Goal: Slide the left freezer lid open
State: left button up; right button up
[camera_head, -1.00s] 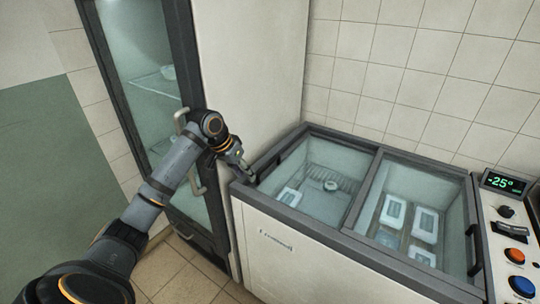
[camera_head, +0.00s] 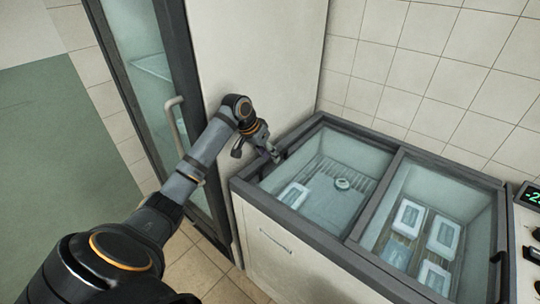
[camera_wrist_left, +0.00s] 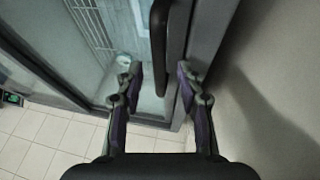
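The chest freezer has a left glass lid (camera_head: 318,197) and a right glass lid (camera_head: 425,225), both in a dark frame; the left lid looks closed. My left gripper (camera_head: 273,155) is at the left edge of the left lid. In the left wrist view my left gripper (camera_wrist_left: 160,84) has its two fingers spread, with nothing held. The dark bar handle (camera_wrist_left: 159,45) of the left lid lies ahead, in line with the gap between the fingers. Whether the fingertips reach around it cannot be told. My right gripper is not in view.
A tall glass-door cabinet with a pale handle (camera_head: 177,125) stands left of the freezer. A pale wall panel (camera_head: 262,60) rises close behind my left gripper. White boxes (camera_head: 443,237) lie inside the freezer. A control panel (camera_head: 527,235) is at the right.

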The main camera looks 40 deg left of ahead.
pick_arm(q)
jog(key=shift+w+d+f, duration=0.1)
jog(key=shift+w+f, duration=0.05)
jog(key=shift+f, duration=0.25)
grip_shut()
